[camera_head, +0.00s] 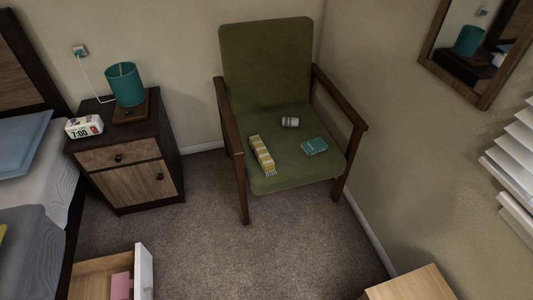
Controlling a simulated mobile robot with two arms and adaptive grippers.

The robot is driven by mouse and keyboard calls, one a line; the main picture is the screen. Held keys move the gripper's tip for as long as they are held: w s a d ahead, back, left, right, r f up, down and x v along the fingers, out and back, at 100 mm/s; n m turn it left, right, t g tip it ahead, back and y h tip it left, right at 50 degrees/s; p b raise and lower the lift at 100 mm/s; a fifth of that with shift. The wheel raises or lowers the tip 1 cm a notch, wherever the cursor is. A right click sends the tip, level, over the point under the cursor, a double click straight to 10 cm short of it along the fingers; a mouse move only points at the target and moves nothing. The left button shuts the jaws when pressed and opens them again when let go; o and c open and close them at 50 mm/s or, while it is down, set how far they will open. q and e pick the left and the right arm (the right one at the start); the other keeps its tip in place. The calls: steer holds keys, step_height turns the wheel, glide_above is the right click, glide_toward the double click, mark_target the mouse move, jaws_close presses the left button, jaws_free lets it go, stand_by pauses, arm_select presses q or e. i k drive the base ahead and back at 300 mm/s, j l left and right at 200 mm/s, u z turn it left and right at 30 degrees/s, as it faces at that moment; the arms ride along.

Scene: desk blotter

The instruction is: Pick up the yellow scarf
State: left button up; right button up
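A yellow and white striped item (263,156), long and narrow like a folded or rolled scarf, lies on the green seat of the armchair (283,183), towards its left side. A small teal box or book (315,147) lies to its right on the seat. A small whitish cylinder (290,122) lies behind them. A bit of another yellow thing (2,234) shows at the left edge on the bed, mostly cut off, so I cannot tell what it is. Neither of my grippers is in view.
A nightstand (130,159) with a teal lamp (125,84) and a clock (84,126) stands left of the chair. An open drawer (145,270) holding a pink thing (121,286) juts in below. A wooden surface (412,285) is at bottom right. Carpet before the chair is clear.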

mark_target(265, 161)
steer(key=i+j, duration=0.25)
steer(key=i, duration=0.25)
steer(key=i+j+z, duration=0.1)
steer(key=i+j, duration=0.15)
steer(key=i, duration=0.25)
